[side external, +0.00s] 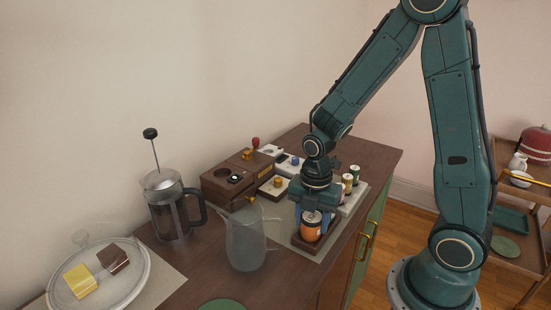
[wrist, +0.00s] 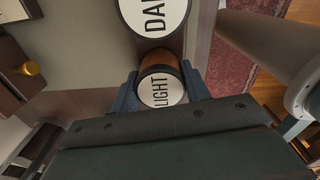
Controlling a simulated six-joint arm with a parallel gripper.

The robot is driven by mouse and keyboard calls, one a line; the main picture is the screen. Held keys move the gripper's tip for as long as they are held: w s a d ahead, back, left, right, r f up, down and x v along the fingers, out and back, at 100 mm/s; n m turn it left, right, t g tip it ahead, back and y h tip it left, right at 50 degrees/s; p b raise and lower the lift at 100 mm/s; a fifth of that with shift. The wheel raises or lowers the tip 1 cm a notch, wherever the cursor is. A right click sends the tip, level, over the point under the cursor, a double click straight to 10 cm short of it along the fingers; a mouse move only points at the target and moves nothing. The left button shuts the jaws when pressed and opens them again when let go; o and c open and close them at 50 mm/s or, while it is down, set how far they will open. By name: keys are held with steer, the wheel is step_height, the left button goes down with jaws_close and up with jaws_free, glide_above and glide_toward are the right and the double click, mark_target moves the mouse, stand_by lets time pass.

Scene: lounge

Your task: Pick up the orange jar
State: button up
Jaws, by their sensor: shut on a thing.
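The orange jar (side external: 311,230) with a dark rim stands upright between the fingers of my gripper (side external: 312,215), at the dark wooden holder (side external: 299,242) near the sideboard's front. In the wrist view, my gripper (wrist: 160,92) has its blue fingers on both sides of the orange jar (wrist: 153,69), whose white lid reads "LIGHT". The gripper is shut on this jar. I cannot tell whether the jar's base touches the holder. A second jar (wrist: 155,14), with a larger white lid partly reading "DA", sits just beyond it in the wrist view.
A frosted jug (side external: 246,240) stands close left of the gripper. A French press (side external: 172,208) and a glass-domed plate (side external: 130,287) are farther left. Wooden boxes (side external: 232,179) and several small cans (side external: 348,183) stand behind. Cabinet handles (side external: 366,242) project at the front.

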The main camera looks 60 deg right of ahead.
mark_target(312, 215)
step_height(312, 215, up, 20)
steer(key=shift+f, duration=0.15)
stand_by(0.6)
stand_by(0.5)
steer(key=w+f, duration=0.2)
steer(key=w, duration=1.3)
steer(key=w+d+f, duration=0.1)
steer(key=w+f, duration=0.2)
steer(key=w, duration=1.2)
steer(key=shift+d, duration=0.15)
steer(key=shift+f, duration=0.2)
steer(key=shift+f, duration=2.95)
steer(key=shift+f, duration=1.3)
